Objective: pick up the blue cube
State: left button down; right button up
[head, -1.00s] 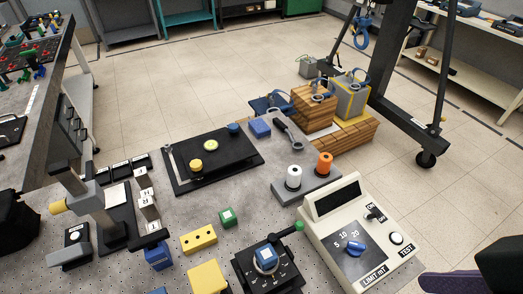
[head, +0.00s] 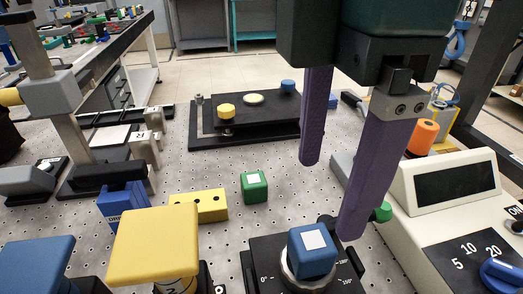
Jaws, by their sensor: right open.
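A blue cube (head: 311,258) with a white square on top sits on the round dial of a black unit (head: 262,277) at the bottom middle of the head view. My right gripper (head: 332,199) reaches in from the top right with two long purple fingers. It is open and empty. In the picture its fingertips are above the cube, one up beyond it and one at its upper right. I cannot tell the exact height of the gap. My left gripper is not in view.
A green cube (head: 254,187) and a yellow block (head: 200,205) stand left of the gripper. A yellow-topped post (head: 153,244) is close at the lower left. The cream meter box (head: 450,190) flanks the right. The perforated table is bare between them.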

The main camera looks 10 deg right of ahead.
aim_at(319, 239)
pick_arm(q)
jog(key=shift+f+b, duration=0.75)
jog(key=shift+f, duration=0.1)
pick_arm(e)
jog(key=f, duration=0.9)
jog(key=shift+d+f, duration=0.25)
jog(key=shift+f, duration=0.05)
jog(key=shift+c, duration=0.4)
grip_shut()
